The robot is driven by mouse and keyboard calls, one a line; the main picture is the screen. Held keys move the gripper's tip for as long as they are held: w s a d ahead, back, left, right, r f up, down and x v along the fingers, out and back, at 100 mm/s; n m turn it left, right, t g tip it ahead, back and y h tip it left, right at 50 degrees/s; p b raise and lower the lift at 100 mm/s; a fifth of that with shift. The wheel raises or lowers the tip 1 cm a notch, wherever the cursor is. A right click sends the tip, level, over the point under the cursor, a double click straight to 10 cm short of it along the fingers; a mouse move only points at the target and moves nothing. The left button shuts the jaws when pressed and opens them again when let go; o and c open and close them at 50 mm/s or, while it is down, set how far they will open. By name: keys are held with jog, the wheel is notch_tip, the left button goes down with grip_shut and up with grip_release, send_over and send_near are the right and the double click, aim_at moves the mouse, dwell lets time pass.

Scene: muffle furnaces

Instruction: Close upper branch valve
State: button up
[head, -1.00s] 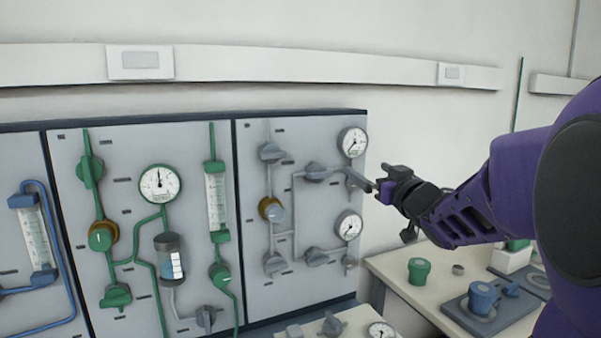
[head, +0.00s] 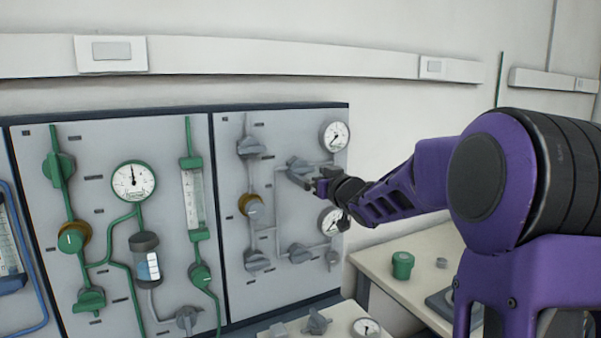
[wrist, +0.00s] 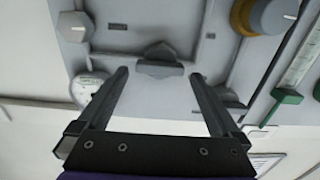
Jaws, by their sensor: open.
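The upper branch valve (head: 300,170) is a grey handle on the right panel's upper pipe branch. My gripper (head: 322,183) is just in front of it, to its lower right in the head view, and partly covers that area. In the wrist view the panel appears upside down. There the grey valve handle (wrist: 160,65) lies crosswise between the tips of my open gripper (wrist: 158,76), with a gap on both sides. The jaws hold nothing. I cannot tell how far the tips are from the handle in depth.
An upper gauge (head: 335,136) and a lower gauge (head: 331,221) sit to the right of the valve. A lower branch valve (head: 299,253), another grey valve (head: 250,147) and a brass-ringed regulator (head: 250,205) are nearby. A bench (head: 400,275) stands at lower right.

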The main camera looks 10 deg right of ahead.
aim_at(303, 171)
jog(key=shift+x, duration=2.35)
jog(key=c, duration=1.1)
jog(key=shift+c, duration=0.2)
